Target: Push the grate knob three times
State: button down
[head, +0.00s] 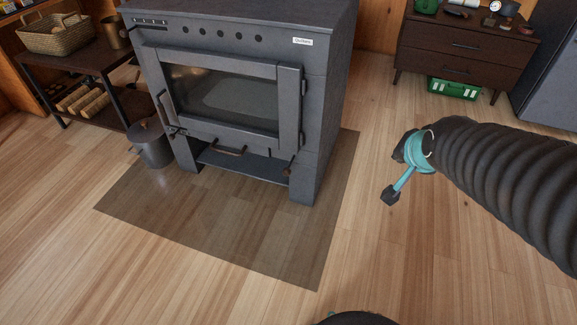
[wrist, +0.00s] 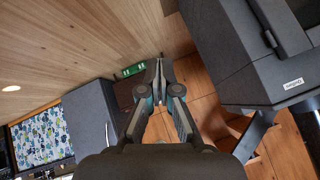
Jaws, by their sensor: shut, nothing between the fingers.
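The dark grey stove (head: 225,60) stands on the left half of the head view, with its glass door closed. A small round brown knob (head: 288,170), which looks like the grate knob, sits low on its front at the right, beside the open slot under the door. My gripper (wrist: 158,70) is shut and empty in the wrist view. In the head view my arm's end is right of the stove, well apart from the knob, and the fingers are mostly hidden. The stove's side shows at the right of the wrist view; the knob cannot be made out there.
A dark bucket (head: 152,146) stands left of the stove, near a shelf with a basket (head: 55,34) and logs. A dark drawer cabinet (head: 465,48) with a green crate (head: 454,88) under it is at the back right. The floor plate (head: 270,235) before the stove is clear.

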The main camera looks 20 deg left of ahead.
jog(key=w+a+f+m+t+y+b, duration=0.1)
jog(key=w+a+f+m+t+y, duration=0.4)
jog(key=w+a+f, duration=1.1)
jog(key=s+a+f+m+y+b, duration=0.1)
jog(key=s+a+f+m+y, duration=0.1)
jog(key=s+a+f+m, duration=0.2)
jog(key=s+a+f+m+y, duration=0.3)
jog(key=a+f, duration=0.7)
jog(key=f, duration=0.6)
jog(key=shift+s+a+f+m+b, duration=0.35)
jog(key=shift+s+m, duration=0.55)
jog(key=shift+s, duration=0.15)
jog(key=shift+w+r, duration=0.1)
jog(key=w, duration=0.8)
jog(key=shift+w+d, duration=0.35)
